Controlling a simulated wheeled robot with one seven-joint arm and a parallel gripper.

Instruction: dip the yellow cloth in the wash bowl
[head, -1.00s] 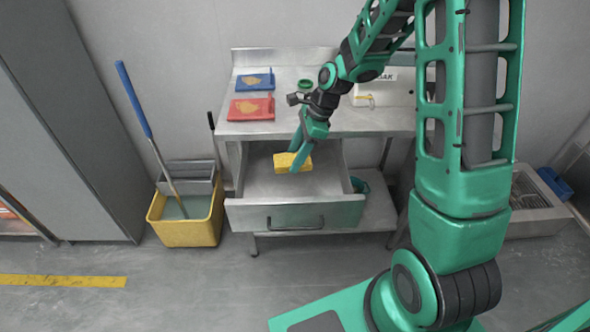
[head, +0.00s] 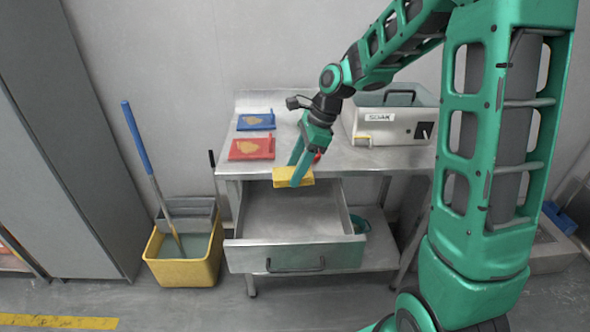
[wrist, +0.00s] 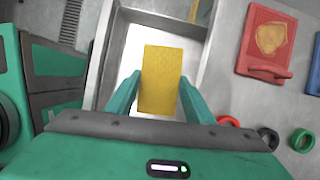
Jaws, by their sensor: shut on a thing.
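The yellow cloth (head: 282,177) is a folded block shape. My gripper (head: 299,172) is shut on it, and in the wrist view the cloth (wrist: 163,80) sits between my green fingers (wrist: 160,95). I hold it over the back part of the open drawer (head: 302,258), near the table's front edge. A green bowl (head: 358,224) is partly hidden on the lower shelf. I cannot tell which is the wash bowl.
A red board (head: 250,154) and a blue board (head: 256,121), each with a tan patch, lie at the table's left. A yellow mop bucket (head: 180,271) stands on the floor at left. The drawer looks empty. Small rings (wrist: 302,140) show in the wrist view.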

